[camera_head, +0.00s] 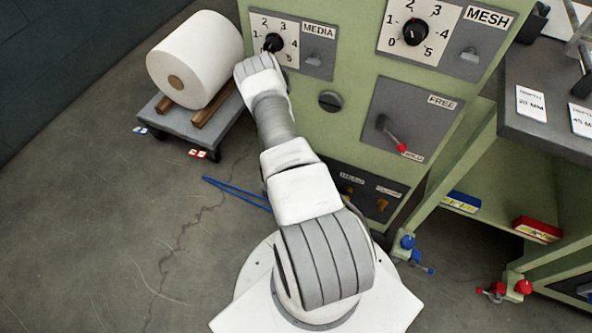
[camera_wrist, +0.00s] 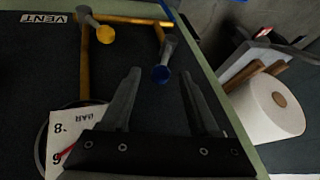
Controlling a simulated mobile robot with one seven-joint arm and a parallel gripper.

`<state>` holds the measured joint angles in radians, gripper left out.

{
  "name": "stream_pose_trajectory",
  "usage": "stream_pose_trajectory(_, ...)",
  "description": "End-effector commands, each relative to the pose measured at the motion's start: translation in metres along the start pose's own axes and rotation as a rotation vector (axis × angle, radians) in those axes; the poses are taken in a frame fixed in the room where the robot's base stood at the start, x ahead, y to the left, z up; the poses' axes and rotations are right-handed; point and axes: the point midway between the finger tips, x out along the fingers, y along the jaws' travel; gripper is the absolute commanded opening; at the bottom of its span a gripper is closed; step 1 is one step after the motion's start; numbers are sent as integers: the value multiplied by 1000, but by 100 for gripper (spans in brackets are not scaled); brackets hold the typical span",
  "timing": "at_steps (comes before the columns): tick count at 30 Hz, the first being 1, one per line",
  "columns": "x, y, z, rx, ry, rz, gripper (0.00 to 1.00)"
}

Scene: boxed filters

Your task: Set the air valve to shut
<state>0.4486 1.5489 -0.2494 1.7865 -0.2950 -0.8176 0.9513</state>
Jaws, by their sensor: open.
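My gripper (camera_wrist: 160,78) is open in the wrist view, its two fingers apart before a dark panel. A lever with a blue tip (camera_wrist: 161,74) shows between the fingertips, and nothing shows clamped. A lever with a yellow tip (camera_wrist: 105,34) is up and left of it, by a label reading VENT (camera_wrist: 42,18). No label naming the air valve is readable, so I cannot tell for certain which lever it is. In the head view my arm reaches to the machine's left edge, and the fingers and this panel are hidden.
A pressure gauge (camera_wrist: 72,128) and a brass pipe (camera_wrist: 84,72) are near the fingers. The green machine (camera_head: 340,70) carries MESH and MEDIA dials and a red-tipped lever (camera_head: 393,137). A white roll (camera_head: 196,58) rests on a cart (camera_head: 178,120) to the left.

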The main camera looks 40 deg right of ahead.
Motion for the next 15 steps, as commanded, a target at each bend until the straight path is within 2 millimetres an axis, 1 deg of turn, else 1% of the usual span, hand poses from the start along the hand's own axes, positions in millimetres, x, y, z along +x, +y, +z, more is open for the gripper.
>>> stream_pose_trajectory(1,-16,-1,-3,3,0,1,61)
stream_pose_trajectory(6,-58,-2,-3,3,0,1,61)
stream_pose_trajectory(12,-104,-1,-2,2,0,1,61)
stream_pose_trajectory(15,-122,-1,-2,2,1,0,61)
